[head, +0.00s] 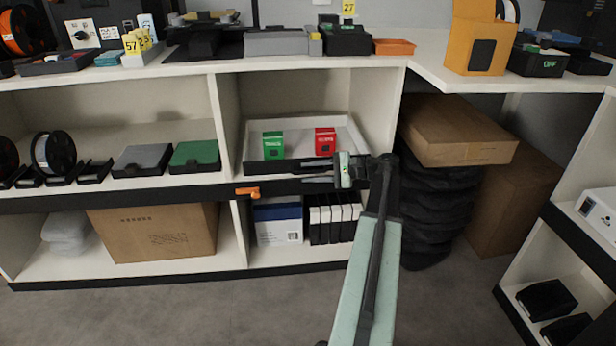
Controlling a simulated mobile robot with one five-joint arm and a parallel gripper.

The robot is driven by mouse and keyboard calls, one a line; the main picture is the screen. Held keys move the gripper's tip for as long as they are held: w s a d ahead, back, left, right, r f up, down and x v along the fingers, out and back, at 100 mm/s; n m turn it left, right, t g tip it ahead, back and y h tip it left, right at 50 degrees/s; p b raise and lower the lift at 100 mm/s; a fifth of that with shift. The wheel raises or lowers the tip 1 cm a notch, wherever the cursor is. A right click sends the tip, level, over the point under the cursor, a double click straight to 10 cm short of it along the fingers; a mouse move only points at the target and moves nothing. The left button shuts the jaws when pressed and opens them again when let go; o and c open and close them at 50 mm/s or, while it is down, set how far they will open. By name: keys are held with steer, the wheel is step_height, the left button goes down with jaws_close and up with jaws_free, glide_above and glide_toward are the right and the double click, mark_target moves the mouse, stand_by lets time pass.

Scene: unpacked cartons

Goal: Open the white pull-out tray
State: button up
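The white pull-out tray (348,132) sits in the middle shelf compartment, with a pale raised rim and a dark front edge. A green box (273,145) and a red box (325,141) stand upright in it. My gripper (314,170) is in front of the tray's right half, its fingers pointing left. The two fingers are apart, with nothing visible between them. They overlap the tray's dark front in the picture; I cannot tell whether they touch it. My gripper and wrist hide the front's right end.
An orange piece (247,192) sticks out from the dark shelf edge at lower left of the tray. Binders (335,217) stand in the compartment below. Stacked cartons (458,132) and black bags stand to the right. The floor (200,310) in front is clear.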

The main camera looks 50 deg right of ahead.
steer(key=shift+w+a, duration=0.1)
steer(key=shift+w, duration=0.05)
jaws_close()
stand_by(0.4)
stand_by(0.9)
